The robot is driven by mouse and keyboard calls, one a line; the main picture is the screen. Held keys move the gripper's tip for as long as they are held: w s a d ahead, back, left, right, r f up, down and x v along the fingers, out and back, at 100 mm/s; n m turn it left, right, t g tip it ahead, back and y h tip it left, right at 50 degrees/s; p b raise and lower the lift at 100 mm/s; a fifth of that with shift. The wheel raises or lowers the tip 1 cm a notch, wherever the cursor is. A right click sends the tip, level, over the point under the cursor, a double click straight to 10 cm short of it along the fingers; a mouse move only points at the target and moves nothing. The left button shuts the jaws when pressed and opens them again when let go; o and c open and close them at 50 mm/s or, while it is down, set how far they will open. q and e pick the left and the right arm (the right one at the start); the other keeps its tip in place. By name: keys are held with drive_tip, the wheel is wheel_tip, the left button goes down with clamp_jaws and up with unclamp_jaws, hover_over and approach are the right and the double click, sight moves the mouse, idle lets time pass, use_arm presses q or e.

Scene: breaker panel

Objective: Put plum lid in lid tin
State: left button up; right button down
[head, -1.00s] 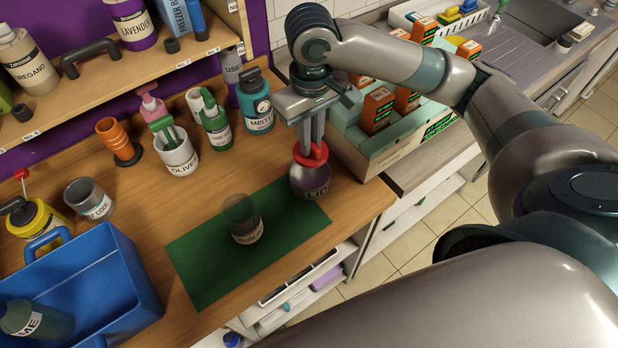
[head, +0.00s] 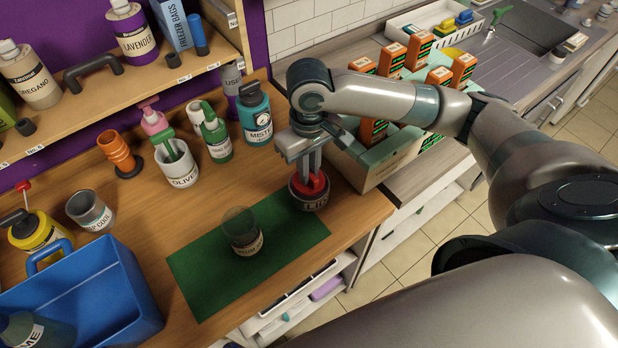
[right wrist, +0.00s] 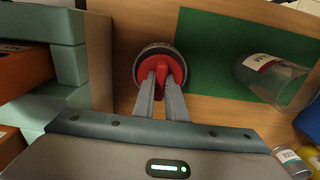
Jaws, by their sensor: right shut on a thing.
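The red lid (head: 316,187) is between the fingers of my right gripper (head: 311,172), which is shut on it. The lid sits down within the mouth of the lid tin (head: 308,203), a small dark tin with a partly covered "LID" label at the mat's far right corner. In the right wrist view the lid (right wrist: 149,72) lies inside the tin's rim (right wrist: 153,47), between the fingertips (right wrist: 162,80); how deep it rests I cannot tell. The clear plum jar (head: 242,230) stands open on the green mat (head: 205,275). My left gripper is out of view.
A box of orange cartons (head: 383,160) stands close right of the tin. Behind are the Olive pot (head: 180,172) and Mister bottle (head: 255,115). A blue caddy (head: 125,305) and a grey cup (head: 90,210) are at left. Much of the mat is clear.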

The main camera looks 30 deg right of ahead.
drive_tip(key=shift+f, duration=0.1)
drive_tip(key=shift+f+p, duration=0.4)
drive_tip(key=shift+f, duration=1.4)
drive_tip(key=c, duration=1.8)
unclamp_jaws()
drive_tip(key=shift+f, duration=0.1)
drive_tip(key=shift+r, duration=0.6)
wheel_tip(320, 180, up, 11)
drive_tip(key=shift+r+b, duration=0.1)
drive_tip(key=shift+b, duration=1.1)
